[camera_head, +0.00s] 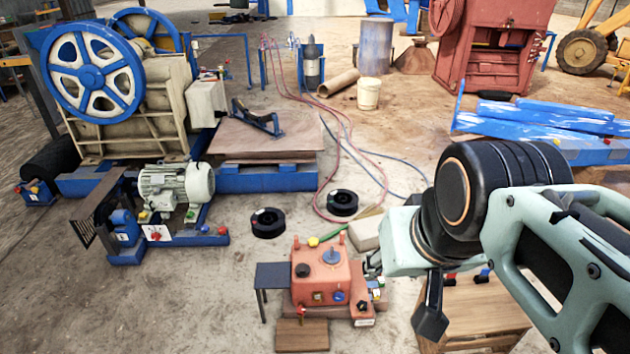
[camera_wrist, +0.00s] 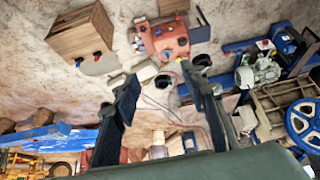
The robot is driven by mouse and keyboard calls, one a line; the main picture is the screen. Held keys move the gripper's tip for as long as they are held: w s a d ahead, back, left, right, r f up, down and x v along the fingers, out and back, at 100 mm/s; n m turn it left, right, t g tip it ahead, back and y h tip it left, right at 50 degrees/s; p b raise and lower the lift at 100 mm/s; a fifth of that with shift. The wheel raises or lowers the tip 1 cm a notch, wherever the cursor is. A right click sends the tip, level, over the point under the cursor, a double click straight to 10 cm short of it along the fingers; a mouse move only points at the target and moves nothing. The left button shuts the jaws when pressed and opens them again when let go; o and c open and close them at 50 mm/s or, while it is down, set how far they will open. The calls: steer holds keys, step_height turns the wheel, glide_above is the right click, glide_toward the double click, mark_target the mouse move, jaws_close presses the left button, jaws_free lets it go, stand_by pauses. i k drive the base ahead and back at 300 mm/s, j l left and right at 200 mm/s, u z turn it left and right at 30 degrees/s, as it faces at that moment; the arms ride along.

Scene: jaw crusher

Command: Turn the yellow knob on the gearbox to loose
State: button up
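The red gearbox (camera_head: 322,276) sits on the floor at lower centre in the head view. A small yellow knob (camera_head: 313,241) shows at its far upper edge, beside a green piece. In the wrist view the gearbox (camera_wrist: 158,36) appears upside down at top centre, with a small yellow spot (camera_wrist: 179,60), likely the knob, at its lower edge. My gripper (camera_wrist: 163,88) is open, with its two fingers wide apart and nothing between them. In the head view my gripper (camera_head: 431,310) is right of the gearbox, apart from it; one finger shows and the rest is hidden by my arm.
A wooden crate (camera_head: 478,312) stands below my arm, right of the gearbox. Black rings (camera_head: 268,223) and red and blue hoses (camera_head: 352,150) lie behind the gearbox. A motor (camera_head: 170,188) and the blue-wheeled crusher (camera_head: 130,95) stand left. The floor at lower left is clear.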

mark_target(313, 242)
steer(key=i+j+u, duration=0.25)
steer(key=j+u, duration=0.2)
steer(key=i+j+u, duration=0.2)
steer(key=u, duration=0.3)
steer(key=i+j+u, duration=0.2)
steer(key=u, duration=0.3)
steer(key=i+j+u, duration=0.2)
steer(key=i+u, duration=0.2)
steer(key=i+j+u, duration=0.1)
steer(key=i+u, duration=0.35)
steer(key=i+z, duration=0.35)
steer(key=i+j+z, duration=0.1)
steer(key=i+z, duration=0.25)
steer(key=i, duration=0.15)
steer(key=i+l+z, duration=0.1)
steer(key=i+z, duration=1)
steer(key=z, duration=0.15)
steer(key=i+z, duration=0.4)
steer(key=z, duration=0.25)
steer(key=i+z, duration=0.2)
steer(key=z, duration=0.15)
steer(key=i+z, duration=0.15)
steer(key=z, duration=0.25)
steer(key=i+j+z, duration=0.1)
steer(key=z, duration=0.25)
steer(key=i+j, duration=0.05)
steer(key=i, duration=0.05)
